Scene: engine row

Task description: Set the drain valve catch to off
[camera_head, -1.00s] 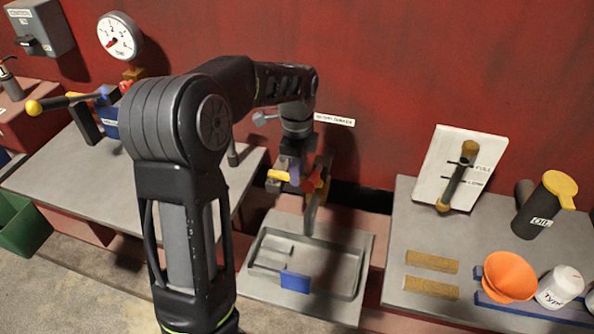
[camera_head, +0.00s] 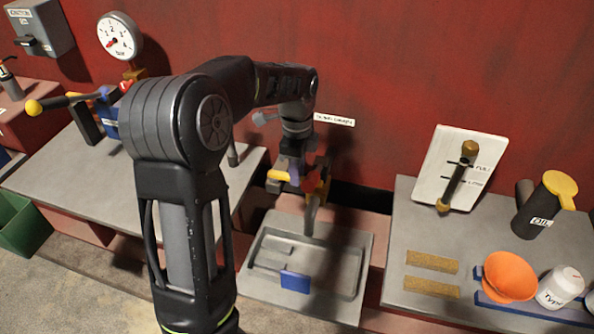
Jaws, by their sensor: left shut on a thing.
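The drain valve (camera_head: 318,190) sits low on the red wall, above a grey tray (camera_head: 362,255). A yellow part (camera_head: 278,175) shows on the left of the valve. My left gripper (camera_head: 293,172) reaches down to the valve from above and is shut on a small part of it, which looks like the catch. The fingers and wrist hide most of the catch, so its exact setting cannot be read. My right gripper is not in view.
On the right bench are a sight gauge board (camera_head: 430,165), an oil can (camera_head: 540,210), an orange funnel (camera_head: 509,277) and a white jar (camera_head: 560,287). A pressure gauge (camera_head: 119,36) is at upper left.

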